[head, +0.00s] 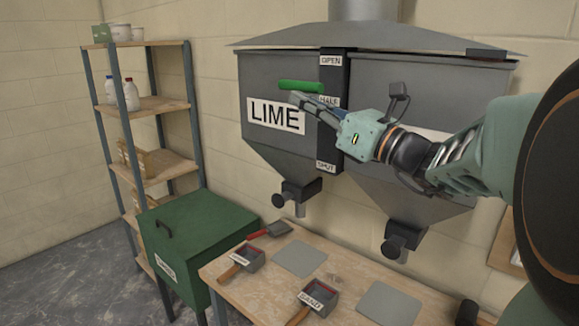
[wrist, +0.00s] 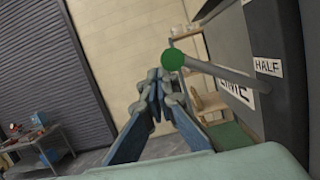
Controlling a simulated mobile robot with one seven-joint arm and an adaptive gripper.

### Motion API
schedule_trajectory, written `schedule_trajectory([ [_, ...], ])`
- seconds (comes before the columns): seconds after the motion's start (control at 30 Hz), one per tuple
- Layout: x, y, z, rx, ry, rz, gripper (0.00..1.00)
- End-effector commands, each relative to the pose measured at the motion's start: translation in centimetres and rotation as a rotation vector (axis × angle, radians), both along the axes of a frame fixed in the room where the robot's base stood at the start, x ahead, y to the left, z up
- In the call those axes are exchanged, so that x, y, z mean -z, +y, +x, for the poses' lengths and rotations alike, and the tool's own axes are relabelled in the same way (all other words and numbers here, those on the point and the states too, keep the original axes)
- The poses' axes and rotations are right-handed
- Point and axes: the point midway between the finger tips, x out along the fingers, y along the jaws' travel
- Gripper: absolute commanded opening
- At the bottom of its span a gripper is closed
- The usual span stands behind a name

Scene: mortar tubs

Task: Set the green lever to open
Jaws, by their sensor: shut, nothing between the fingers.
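The green lever (head: 300,86) sticks out from the dark label strip between two grey hoppers, near the HALF label (head: 329,100) and below the OPEN label (head: 331,61). The SHUT label (head: 326,166) is at the strip's bottom. In the wrist view the lever's round green end (wrist: 173,61) and grey rod show, the rod reaching the strip by HALF. My gripper (head: 295,98) is shut and empty, its tips just below the green grip in the head view. In the wrist view my gripper (wrist: 158,76) is beside the green end; I cannot tell whether they touch.
The LIME hopper (head: 262,75) is behind the lever. Below are a workbench (head: 240,290) with scoops and grey plates, and a green bin (head: 195,230). A shelf (head: 150,105) stands at left. The space in front of the hoppers is open.

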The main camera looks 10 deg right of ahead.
Motion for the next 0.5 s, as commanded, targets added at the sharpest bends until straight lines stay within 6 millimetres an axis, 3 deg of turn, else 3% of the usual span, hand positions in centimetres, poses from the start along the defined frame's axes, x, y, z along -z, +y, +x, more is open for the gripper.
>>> schedule_trajectory([
  [0.5,-1.5,-0.6,0.5,0.003,0.001,0.000,0.00],
])
